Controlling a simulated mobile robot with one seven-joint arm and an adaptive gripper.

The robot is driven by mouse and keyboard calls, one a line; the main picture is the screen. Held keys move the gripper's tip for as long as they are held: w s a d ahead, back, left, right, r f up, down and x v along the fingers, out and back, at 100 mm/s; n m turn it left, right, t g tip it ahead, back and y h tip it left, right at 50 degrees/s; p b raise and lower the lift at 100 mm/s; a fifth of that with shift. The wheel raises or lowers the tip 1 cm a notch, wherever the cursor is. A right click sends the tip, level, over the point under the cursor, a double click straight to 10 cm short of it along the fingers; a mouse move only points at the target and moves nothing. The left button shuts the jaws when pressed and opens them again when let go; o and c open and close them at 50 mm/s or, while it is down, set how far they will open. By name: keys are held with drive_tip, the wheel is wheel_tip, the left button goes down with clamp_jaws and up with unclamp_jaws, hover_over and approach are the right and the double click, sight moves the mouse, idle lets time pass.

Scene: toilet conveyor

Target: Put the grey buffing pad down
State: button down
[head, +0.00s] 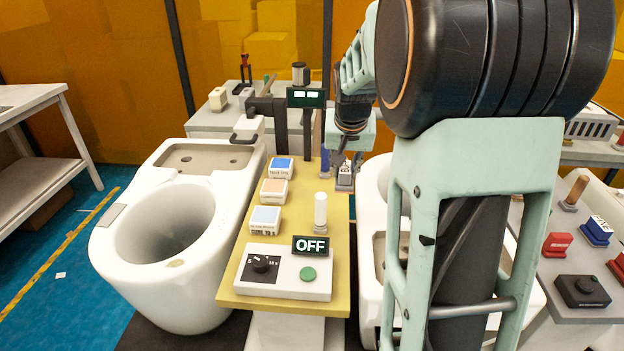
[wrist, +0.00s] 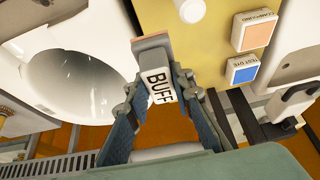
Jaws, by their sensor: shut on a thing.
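The buffing pad (wrist: 158,86) is a pale grey block marked BUFF with a brownish-pink layer at one end. My gripper (wrist: 152,88) is shut on its sides in the wrist view. In the head view my gripper (head: 344,163) is at the far right edge of the yellow board (head: 236,288), with the pad (head: 345,178) small beneath it. I cannot tell whether the pad touches the board. My arm hides much of the area to the right.
On the board are a blue-topped block (head: 282,168), an orange-topped block (head: 274,191), a light-blue-topped block (head: 265,219), a white cylinder (head: 320,211) and a control box (head: 284,272) reading OFF. White toilets stand left (head: 120,245) and right (head: 371,215). The board's middle strip is bare.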

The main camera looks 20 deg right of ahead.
drive_tip(key=w+f, duration=0.2)
drive_tip(key=w+a+f, duration=0.1)
drive_tip(key=w+f, duration=0.1)
drive_tip(key=w, duration=0.1)
drive_tip(key=w+f, duration=0.2)
drive_tip(key=w, duration=0.1)
drive_tip(key=shift+a+f, duration=0.4)
drive_tip(key=shift+w+a+f, duration=0.1)
drive_tip(key=shift+w+f, duration=0.15)
drive_tip(key=shift+f, duration=0.75)
drive_tip(key=shift+w+f, duration=0.2)
drive_tip(key=shift+f, duration=0.8)
drive_tip(key=shift+f+b, duration=0.25)
drive_tip(key=shift+b, duration=0.05)
drive_tip(key=c, duration=1.7)
unclamp_jaws()
drive_tip(key=shift+r, duration=0.15)
drive_tip(key=shift+r+p, duration=0.25)
drive_tip(key=shift+p, duration=0.05)
drive_tip(key=v, duration=1.1)
drive_tip(key=shift+s+a+r, duration=0.1)
drive_tip(key=shift+s+r, duration=0.15)
drive_tip(key=shift+s, duration=0.05)
